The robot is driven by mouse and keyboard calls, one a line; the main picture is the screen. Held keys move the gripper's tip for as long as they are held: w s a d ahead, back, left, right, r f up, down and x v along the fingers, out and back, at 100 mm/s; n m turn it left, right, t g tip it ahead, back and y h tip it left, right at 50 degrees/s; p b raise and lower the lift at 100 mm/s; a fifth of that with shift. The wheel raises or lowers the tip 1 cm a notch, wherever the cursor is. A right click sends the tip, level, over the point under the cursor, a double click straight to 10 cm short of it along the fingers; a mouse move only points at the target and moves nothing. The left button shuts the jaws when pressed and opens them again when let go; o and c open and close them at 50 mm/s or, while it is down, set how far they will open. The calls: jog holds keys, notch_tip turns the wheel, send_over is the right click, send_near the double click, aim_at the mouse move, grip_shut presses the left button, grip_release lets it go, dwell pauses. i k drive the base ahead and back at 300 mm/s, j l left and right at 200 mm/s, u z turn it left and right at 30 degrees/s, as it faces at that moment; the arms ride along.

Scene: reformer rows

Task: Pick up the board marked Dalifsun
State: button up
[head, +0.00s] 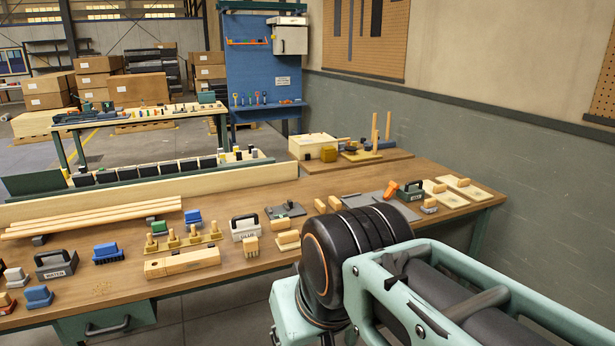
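No marking that reads Dalifsun can be made out, so I cannot tell which thing is the named board. Pale wooden boards with blocks on them lie at the right end of the workbench (340,183), one nearer the middle (438,192) and one further right (466,187). Another small wooden piece with a grip (288,239) lies near the bench's front edge. My gripper is out of view.
My arm crosses the lower right and hides part of the bench front. A low wooden divider (130,203) runs along the back. Some bare bench lies between items.

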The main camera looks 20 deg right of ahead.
aim_at(448, 199)
jog(key=i+l, duration=0.1)
jog(key=l, duration=0.55)
jog(key=l+z, duration=0.1)
jog(key=l, duration=0.55)
jog(key=i+l+z, duration=0.1)
jog(key=l, duration=0.5)
jog(key=i+l, duration=0.15)
jog(key=l, duration=0.5)
jog(key=i+l+z, duration=0.1)
jog(key=l, duration=0.5)
jog(key=i+l, duration=0.2)
jog(key=l, duration=0.45)
jog(key=i+l+z, duration=0.1)
jog(key=l, duration=0.5)
jog(key=i+l, duration=0.2)
jog(key=l, duration=0.4)
jog(key=l+z, duration=0.05)
